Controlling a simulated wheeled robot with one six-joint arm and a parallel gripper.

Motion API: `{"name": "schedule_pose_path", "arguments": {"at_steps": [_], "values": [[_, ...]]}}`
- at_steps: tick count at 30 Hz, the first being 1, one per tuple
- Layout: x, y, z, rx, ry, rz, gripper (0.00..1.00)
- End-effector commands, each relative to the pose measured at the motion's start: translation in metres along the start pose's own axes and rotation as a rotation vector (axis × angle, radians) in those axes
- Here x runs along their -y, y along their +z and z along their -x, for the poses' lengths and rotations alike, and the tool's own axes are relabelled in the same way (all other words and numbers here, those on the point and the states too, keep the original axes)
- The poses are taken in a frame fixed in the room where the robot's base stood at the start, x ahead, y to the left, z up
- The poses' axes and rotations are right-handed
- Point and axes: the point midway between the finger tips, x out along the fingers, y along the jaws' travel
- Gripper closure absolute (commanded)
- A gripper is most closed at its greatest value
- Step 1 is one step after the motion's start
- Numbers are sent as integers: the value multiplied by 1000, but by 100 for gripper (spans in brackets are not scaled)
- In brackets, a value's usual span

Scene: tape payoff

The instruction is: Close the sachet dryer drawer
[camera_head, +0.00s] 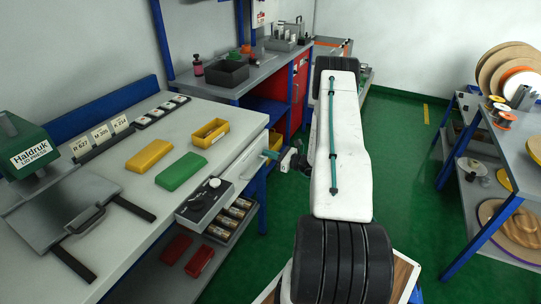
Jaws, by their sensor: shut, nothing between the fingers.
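A pale drawer-like front (241,168) stands at the right edge of the long workbench, with a small dark handle-like mark on it. Below and left of it, a grey control box (206,199) with knobs is on the bench's front side. Under that box, a dark open tray (215,233) holds several small pale and brown packets. I cannot tell for sure which of these is the dryer drawer. My gripper (271,155) is just right of the pale front, with teal fingertips pointing left at it. It is shut and empty; whether it touches the front is unclear.
The workbench (120,200) carries a green press (25,150), a yellow block (149,156), a green block (181,172) and a yellow bin (210,133). Red bins (200,261) sit below. A spool rack (500,150) stands right. Green floor (405,180) between is clear.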

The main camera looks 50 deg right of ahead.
Motion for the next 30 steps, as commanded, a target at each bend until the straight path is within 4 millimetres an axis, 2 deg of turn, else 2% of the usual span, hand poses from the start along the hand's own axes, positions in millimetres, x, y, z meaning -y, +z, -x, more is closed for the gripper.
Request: {"name": "schedule_pose_path", "arguments": {"at_steps": [5,12,16,22,30], "values": [[-1,0,24,1,0,-6,100],[2,-1,86,-1,-7,-7,100],[2,-1,109,0,-7,-8,100],[1,-1,124,-1,-4,-8,100],[0,-1,125,-1,-1,-6,100]]}}
